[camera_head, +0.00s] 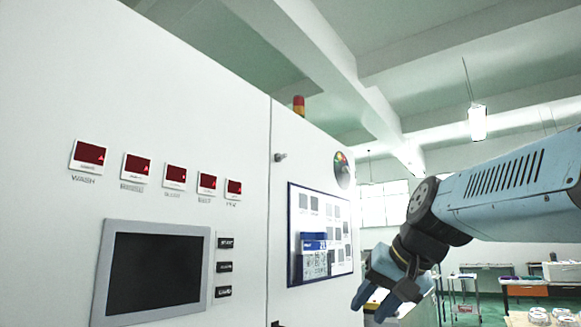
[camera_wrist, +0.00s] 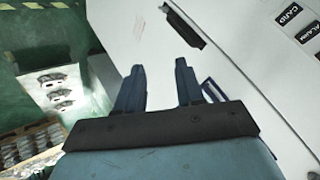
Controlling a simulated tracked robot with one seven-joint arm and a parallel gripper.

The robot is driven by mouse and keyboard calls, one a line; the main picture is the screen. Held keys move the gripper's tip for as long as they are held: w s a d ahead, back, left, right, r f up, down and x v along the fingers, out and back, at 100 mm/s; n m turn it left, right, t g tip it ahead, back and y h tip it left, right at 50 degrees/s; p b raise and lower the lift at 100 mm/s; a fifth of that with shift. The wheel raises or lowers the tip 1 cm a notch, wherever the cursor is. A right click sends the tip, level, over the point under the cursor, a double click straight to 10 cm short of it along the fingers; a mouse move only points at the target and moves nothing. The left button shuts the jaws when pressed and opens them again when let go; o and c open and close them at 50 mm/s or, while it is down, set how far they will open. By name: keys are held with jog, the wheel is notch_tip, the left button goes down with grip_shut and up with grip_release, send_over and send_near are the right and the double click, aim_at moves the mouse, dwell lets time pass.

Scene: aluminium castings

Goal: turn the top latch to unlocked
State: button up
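A small dark knob-like latch (camera_head: 280,157) sits high on the white cabinet, just right of the vertical door seam. It is small in the head view and I cannot tell which way it is turned. My gripper (camera_head: 367,305) is at the lower right of the head view, well below and to the right of this latch, pointing down-left. In the wrist view my gripper (camera_wrist: 159,66) has its two blue fingers apart with nothing between them. A dark bar-like part (camera_wrist: 186,28) on the white surface shows beyond the fingers; I cannot tell whether it is a latch.
The white cabinet (camera_head: 225,100) fills the left, with a dark screen (camera_head: 155,268), red displays and a framed notice board (camera_head: 335,225). A bench with white castings (camera_head: 545,317) stands at lower right. Green floor (camera_wrist: 40,45) shows in the wrist view.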

jog(key=w+a+r+t+y, duration=0.15)
jog(key=w+r, duration=0.25)
jog(key=r, duration=0.5)
jog(key=w+a+r+y, duration=0.1)
jog(key=w+r+y, duration=0.2)
jog(key=w+r, duration=0.35)
jog(key=t+y, duration=0.2)
jog(key=y, duration=0.3)
send_near(284, 157)
jog(key=shift+n, duration=0.3)
jog(key=x, duration=0.8)
jog(key=shift+w+a, duration=0.1)
jog(key=shift+w, duration=0.1)
jog(key=shift+r, duration=0.1)
grip_shut()
